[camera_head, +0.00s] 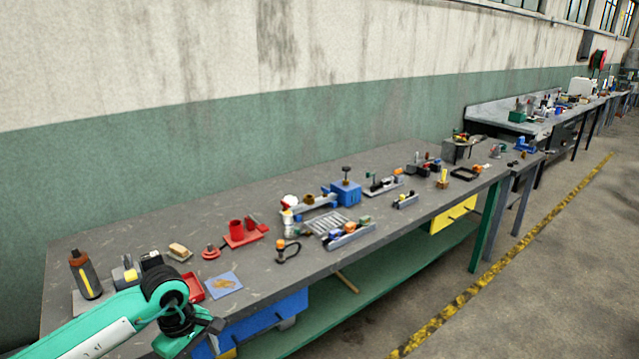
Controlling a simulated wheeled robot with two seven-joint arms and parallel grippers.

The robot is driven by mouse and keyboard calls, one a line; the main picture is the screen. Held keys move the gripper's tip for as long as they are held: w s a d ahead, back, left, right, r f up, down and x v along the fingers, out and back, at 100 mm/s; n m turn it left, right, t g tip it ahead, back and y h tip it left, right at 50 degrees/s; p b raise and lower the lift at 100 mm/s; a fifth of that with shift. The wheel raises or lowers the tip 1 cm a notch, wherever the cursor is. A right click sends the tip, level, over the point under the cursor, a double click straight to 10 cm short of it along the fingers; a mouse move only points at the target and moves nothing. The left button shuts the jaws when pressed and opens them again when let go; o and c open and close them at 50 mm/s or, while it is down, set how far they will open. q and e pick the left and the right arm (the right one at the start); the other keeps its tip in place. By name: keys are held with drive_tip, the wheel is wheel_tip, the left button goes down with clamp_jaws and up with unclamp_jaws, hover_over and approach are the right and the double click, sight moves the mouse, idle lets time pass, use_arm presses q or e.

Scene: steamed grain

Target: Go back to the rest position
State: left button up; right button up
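My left arm comes in from the lower left, teal with a black wrist joint. Its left gripper (208,326) is low, over the near left edge of the grey workbench (130,228). The fingers are small and dark and partly hidden by the wrist, so I cannot tell whether they are open or shut, and I see no object held. My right gripper is not in view.
Near my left wrist are a dark bottle with an orange cap (84,274), a red tray (193,287) and a blue square (223,284). A red holder (244,234) and a blue box (346,192) stand farther right. The floor at right is open.

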use_arm(q)
drive_tip(key=w+d+f+n+t+h, duration=0.2)
drive_tip(key=w+d+f+n+h, duration=0.2)
drive_tip(key=d+f+n+h, duration=0.9)
drive_tip(key=a+f+n+t+y, duration=0.3)
drive_tip(key=a+f+n+t, duration=0.15)
drive_tip(key=f+n, duration=0.6)
drive_tip(key=a+f+n+t+y, duration=0.2)
drive_tip(key=a+f+n+t, duration=0.35)
drive_tip(key=n, duration=0.75)
drive_tip(key=s+a+f+n+g+y, duration=0.2)
drive_tip(key=s+a+f+n+y, duration=0.3)
drive_tip(key=s+f, duration=0.65)
drive_tip(key=s+a+f+n+g+y, duration=0.1)
drive_tip(key=s+f+n+g+y, duration=0.15)
drive_tip(key=s+f+n, duration=0.7)
drive_tip(key=s+f+n+g+y, duration=0.1)
drive_tip(key=s+f+n+g, duration=0.2)
drive_tip(key=s, duration=1)
drive_tip(key=s+d+f+n+g+y, duration=0.1)
drive_tip(key=s+f+n+g, duration=0.2)
drive_tip(key=s+f, duration=0.5)
drive_tip(key=s, duration=0.6)
drive_tip(key=shift+s+d+f, duration=0.2)
drive_tip(key=shift+s, duration=0.05)
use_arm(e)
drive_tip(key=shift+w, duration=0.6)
